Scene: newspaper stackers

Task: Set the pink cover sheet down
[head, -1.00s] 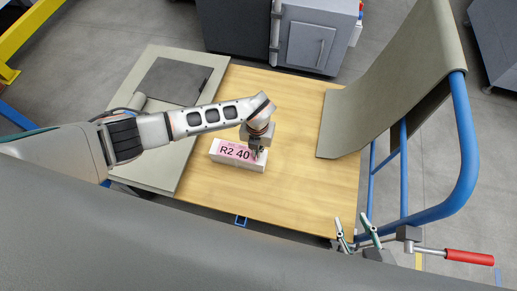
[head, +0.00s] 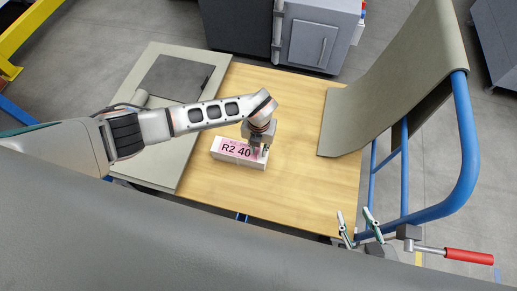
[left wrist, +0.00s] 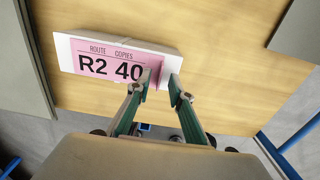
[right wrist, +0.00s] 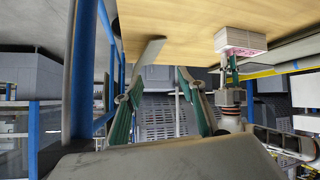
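The pink cover sheet (head: 238,149), printed "R2 40", lies on top of a white paper block (head: 228,160) on the wooden table. My left gripper (head: 260,153) is at the sheet's right end. My right gripper (head: 357,222) is open and empty near the table's front right corner.
The wooden table top (head: 300,190) is clear around the block. A grey-green board with a dark plate (head: 175,80) lies at left. A curved sheet chute (head: 400,75) with blue tube rails (head: 467,150) stands at right. A grey cabinet (head: 315,40) stands behind.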

